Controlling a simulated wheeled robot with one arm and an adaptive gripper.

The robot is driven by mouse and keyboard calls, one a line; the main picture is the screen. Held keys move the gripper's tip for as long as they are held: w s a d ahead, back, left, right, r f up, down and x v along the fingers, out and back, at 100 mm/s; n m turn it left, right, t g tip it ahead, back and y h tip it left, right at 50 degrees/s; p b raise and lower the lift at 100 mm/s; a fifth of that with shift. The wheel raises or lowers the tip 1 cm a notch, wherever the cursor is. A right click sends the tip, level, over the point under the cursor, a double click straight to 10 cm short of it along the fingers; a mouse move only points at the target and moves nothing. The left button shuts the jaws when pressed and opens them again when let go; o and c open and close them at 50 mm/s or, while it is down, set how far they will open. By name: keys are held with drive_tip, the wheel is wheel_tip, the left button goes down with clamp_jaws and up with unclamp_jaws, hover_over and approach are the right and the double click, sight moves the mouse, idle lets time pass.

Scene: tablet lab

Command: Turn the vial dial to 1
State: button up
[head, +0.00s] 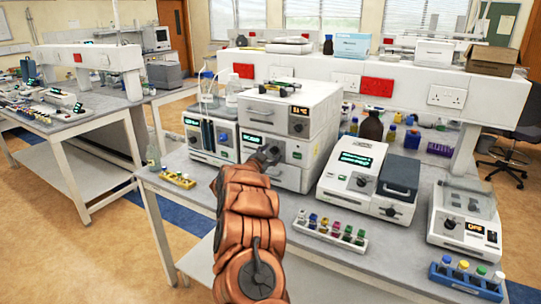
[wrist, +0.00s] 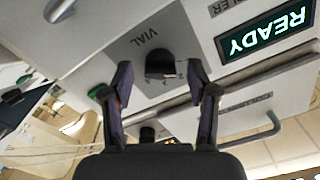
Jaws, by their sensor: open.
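The vial dial (wrist: 160,66) is a dark knob on a grey panel marked "VIAL" in the wrist view, where the picture is upside down. My gripper (wrist: 159,78) is open, with one finger on each side of the dial. I cannot tell whether the fingers touch it or which number it points to. A lit display (wrist: 264,33) reads "READY" beside the panel. In the head view my gripper (head: 268,156) is at the front of the white stacked instrument (head: 288,177), and the arm and gripper largely hide the dial there.
A colored vial rack (head: 330,232) stands on the bench right of my arm, and a yellow rack (head: 178,180) stands to its left. A white instrument with a keypad (head: 352,180) is to the right. In the wrist view, a green button (wrist: 101,92) lies near one finger.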

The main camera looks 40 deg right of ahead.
drive_tip(key=v, duration=1.2)
idle(0.6)
